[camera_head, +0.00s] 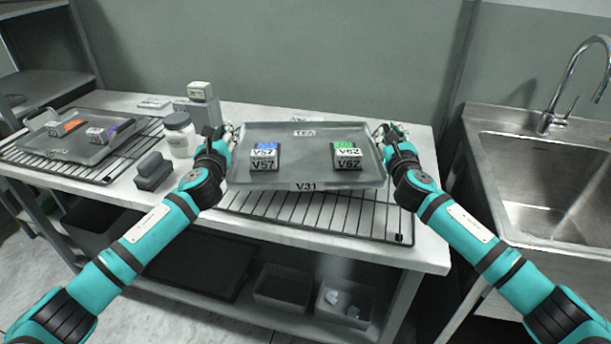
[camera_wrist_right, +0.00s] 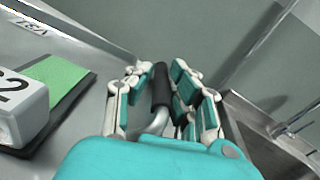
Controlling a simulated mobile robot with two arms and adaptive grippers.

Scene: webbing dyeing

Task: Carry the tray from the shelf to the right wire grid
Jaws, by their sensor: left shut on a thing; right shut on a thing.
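The grey metal tray (camera_head: 305,172), labelled TEA and V31, is held level between my two grippers over the right wire grid (camera_head: 320,218). I cannot tell whether it touches the grid. On it stand a block marked V57 (camera_head: 264,157) with a blue top patch and a block marked V62 (camera_head: 346,156) with a green one. My left gripper (camera_head: 222,135) is shut on the tray's left handle, mostly hidden. My right gripper (camera_head: 388,137) is shut on the right handle; the right wrist view shows the dark handle grip (camera_wrist_right: 161,88) between its fingers.
A second tray (camera_head: 75,150) with two blocks rests on the left wire grid (camera_head: 105,172). A sink (camera_head: 545,170) is at right.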

